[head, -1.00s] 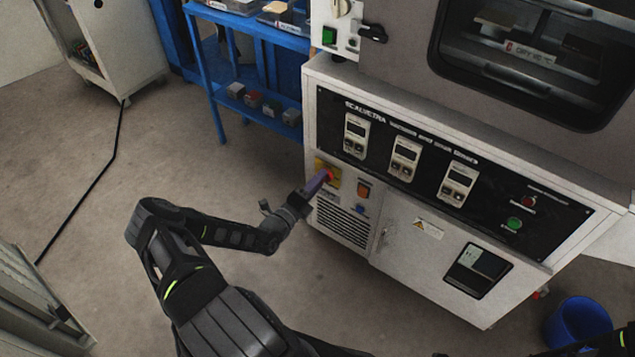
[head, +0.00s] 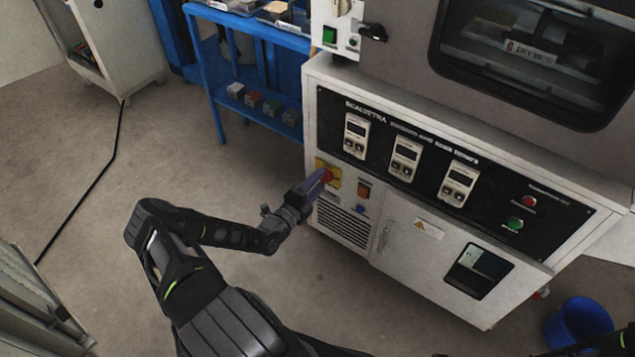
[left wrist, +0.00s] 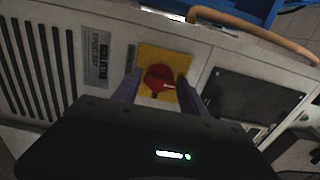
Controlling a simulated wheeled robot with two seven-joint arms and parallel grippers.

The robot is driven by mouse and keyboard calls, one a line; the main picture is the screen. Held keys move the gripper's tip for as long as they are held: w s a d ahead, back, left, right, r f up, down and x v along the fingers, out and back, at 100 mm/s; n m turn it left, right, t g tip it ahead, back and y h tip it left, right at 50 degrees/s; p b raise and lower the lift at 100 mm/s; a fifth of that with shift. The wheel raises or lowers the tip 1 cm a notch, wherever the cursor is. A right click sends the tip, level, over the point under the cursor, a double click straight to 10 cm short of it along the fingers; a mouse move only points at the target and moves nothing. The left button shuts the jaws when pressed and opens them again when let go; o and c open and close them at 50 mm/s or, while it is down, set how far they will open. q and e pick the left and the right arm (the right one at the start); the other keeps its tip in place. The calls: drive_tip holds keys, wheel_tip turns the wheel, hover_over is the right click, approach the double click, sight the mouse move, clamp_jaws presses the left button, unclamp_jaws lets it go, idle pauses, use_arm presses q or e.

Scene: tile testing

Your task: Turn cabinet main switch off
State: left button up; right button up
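The main switch, a red rotary knob (head: 327,175) on a yellow plate (head: 335,184), sits on the left of the cabinet's white front (head: 400,222). My left gripper (head: 319,180) is at the switch, its purple fingers pointing at the knob and partly covering it. In the left wrist view the red knob (left wrist: 159,78) and yellow plate (left wrist: 172,57) lie between the two fingertips (left wrist: 157,88). The fingers are apart, one on each side of the knob, with a gap showing at both sides. My right gripper is not in view.
An orange rocker switch (head: 364,190) and a vent grille (head: 343,224) are close to the knob. A black control panel (head: 480,195) is above. A blue shelf (head: 262,124) stands left of the cabinet, a blue bucket (head: 580,322) at lower right. Floor at left is open.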

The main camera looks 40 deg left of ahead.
use_arm(q)
drive_tip(key=o, duration=0.3)
drive_tip(key=s+p, duration=0.1)
drive_tip(key=s, duration=0.6)
drive_tip(key=shift+s, duration=0.4)
drive_tip(key=shift+d, duration=0.1)
